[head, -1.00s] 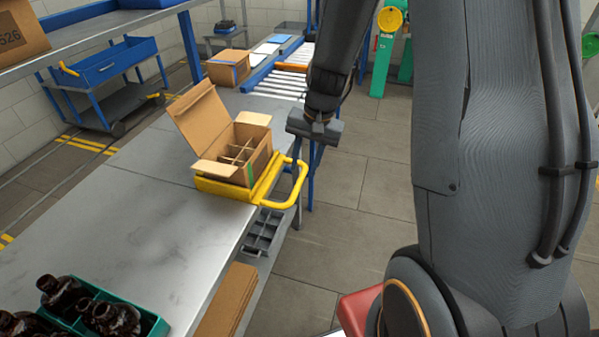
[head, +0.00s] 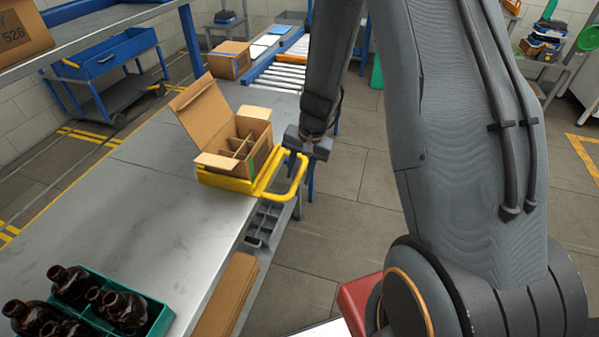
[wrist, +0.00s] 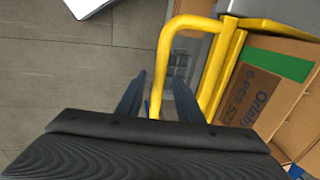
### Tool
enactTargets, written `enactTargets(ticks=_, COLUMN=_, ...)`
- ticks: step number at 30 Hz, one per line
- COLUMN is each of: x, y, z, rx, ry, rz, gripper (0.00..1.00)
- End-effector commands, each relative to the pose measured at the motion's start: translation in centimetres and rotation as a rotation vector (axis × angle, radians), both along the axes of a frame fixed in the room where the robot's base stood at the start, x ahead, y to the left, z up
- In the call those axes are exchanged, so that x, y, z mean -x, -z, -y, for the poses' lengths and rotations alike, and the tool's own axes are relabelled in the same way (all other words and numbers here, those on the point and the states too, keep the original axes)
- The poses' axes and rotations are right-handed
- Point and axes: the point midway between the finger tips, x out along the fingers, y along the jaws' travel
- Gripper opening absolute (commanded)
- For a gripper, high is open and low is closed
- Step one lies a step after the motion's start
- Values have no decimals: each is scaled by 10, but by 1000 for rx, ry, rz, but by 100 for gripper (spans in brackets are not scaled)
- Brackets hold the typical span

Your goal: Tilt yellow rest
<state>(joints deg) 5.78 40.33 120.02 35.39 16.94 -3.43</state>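The yellow rest (head: 228,183) sits at the bench's right edge, with its looped handle (head: 291,190) sticking out past the edge. An open cardboard carton (head: 212,163) with dividers stands on it, flaps up. The rest looks about level. My gripper (head: 295,171) is over the handle, pointing down. In the wrist view, the handle (wrist: 165,52) runs between my two spread dark fingers (wrist: 157,103), with gaps showing beside it. My gripper looks open around the bar. Whether a finger touches it is hidden. The carton's printed side (wrist: 252,100) shows at the right.
A green crate (head: 157,325) of amber bottles stands at the near left of the metal bench (head: 150,215). A grey divided tray (head: 262,224) and flat cardboard (head: 228,296) lie below its right edge. A roller conveyor (head: 281,72) is behind. Bare bench lies between crate and carton.

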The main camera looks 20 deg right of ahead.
Motion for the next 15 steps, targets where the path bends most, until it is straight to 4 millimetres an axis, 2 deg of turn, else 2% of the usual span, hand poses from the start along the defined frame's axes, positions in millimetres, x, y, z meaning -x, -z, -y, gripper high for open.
enactTargets(ticks=5, x=0, y=0, z=0, rx=0, ry=-1, rz=0, gripper=33)
enactTargets(ticks=11, x=0, y=0, z=0, rx=0, ry=-1, rz=0, gripper=1)
enactTargets(ticks=15, x=0, y=0, z=0, rx=0, ry=-1, rz=0, gripper=0)
